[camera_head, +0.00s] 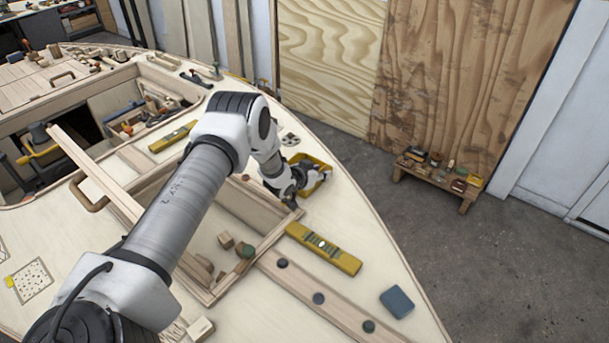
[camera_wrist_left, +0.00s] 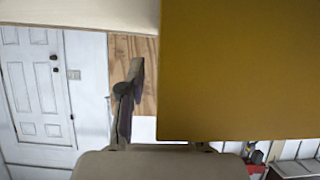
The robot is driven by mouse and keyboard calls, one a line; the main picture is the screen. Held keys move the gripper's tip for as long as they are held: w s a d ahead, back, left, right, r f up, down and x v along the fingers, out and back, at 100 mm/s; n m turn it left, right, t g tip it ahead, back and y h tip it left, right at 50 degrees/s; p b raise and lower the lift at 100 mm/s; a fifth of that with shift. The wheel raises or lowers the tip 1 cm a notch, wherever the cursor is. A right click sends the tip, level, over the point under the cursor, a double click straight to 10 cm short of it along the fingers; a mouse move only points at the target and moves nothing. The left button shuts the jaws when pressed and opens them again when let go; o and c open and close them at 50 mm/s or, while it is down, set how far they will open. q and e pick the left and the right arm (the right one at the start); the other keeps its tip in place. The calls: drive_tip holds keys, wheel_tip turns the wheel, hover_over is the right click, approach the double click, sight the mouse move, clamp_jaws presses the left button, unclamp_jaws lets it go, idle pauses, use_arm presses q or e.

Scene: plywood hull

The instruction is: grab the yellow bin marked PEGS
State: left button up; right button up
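The yellow bin (camera_head: 325,184) sits on the pale deck of the hull, right of centre in the head view. My left gripper (camera_head: 294,190) is at its near left side and covers part of it. No PEGS marking can be read. In the left wrist view a large flat yellow surface (camera_wrist_left: 240,70), apparently the bin's wall, fills the upper right very close up. One dark finger shows to its left, with a narrow gap between them in the picture. The other finger is hidden, so the grip cannot be judged. My right gripper is not in view.
A yellow level (camera_head: 323,249) and a blue block (camera_head: 397,302) lie on the deck nearby. A framed opening (camera_head: 250,262) with wooden pieces is below the gripper. The hull edge curves past the bin. A low bench (camera_head: 438,180) with small items stands on the floor beyond.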

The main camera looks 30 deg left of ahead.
use_arm(q)
clamp_jaws()
drive_tip(key=shift+s+r, duration=0.1)
drive_tip(key=shift+r, duration=0.1)
